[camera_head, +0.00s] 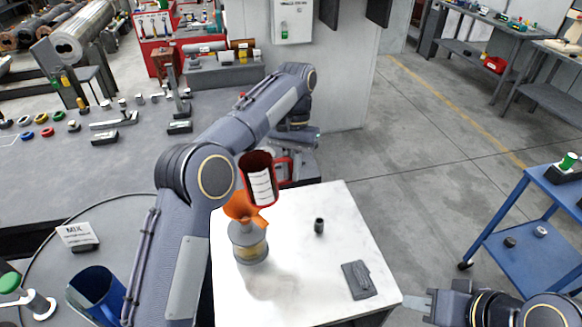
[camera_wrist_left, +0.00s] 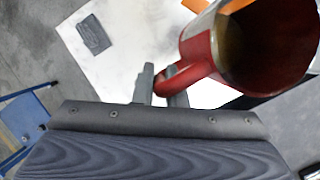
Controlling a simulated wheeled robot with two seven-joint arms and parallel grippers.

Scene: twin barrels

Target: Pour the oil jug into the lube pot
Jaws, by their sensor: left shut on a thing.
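The red oil jug (camera_head: 262,186), with a white label, is in the air above the white table. My left gripper (camera_wrist_left: 161,86) is shut on its red handle in the left wrist view, where the jug's open mouth (camera_wrist_left: 262,45) shows. In the head view the jug looks near upright, perhaps slightly tilted. The lube pot (camera_head: 249,246), a grey and yellowish can, stands on the table below it. An orange funnel (camera_head: 240,207) sits at the pot's top, just below the jug. I see no stream of oil. My right gripper (camera_head: 418,302) is empty off the table's front right corner; its jaw gap is unclear.
On the white table (camera_head: 325,275) are a small dark cylinder (camera_head: 319,226) and a flat grey block (camera_head: 358,279). A blue container (camera_head: 95,290) and a MIX sign (camera_head: 78,235) stand on the left bench. A blue cart (camera_head: 530,215) is at the right.

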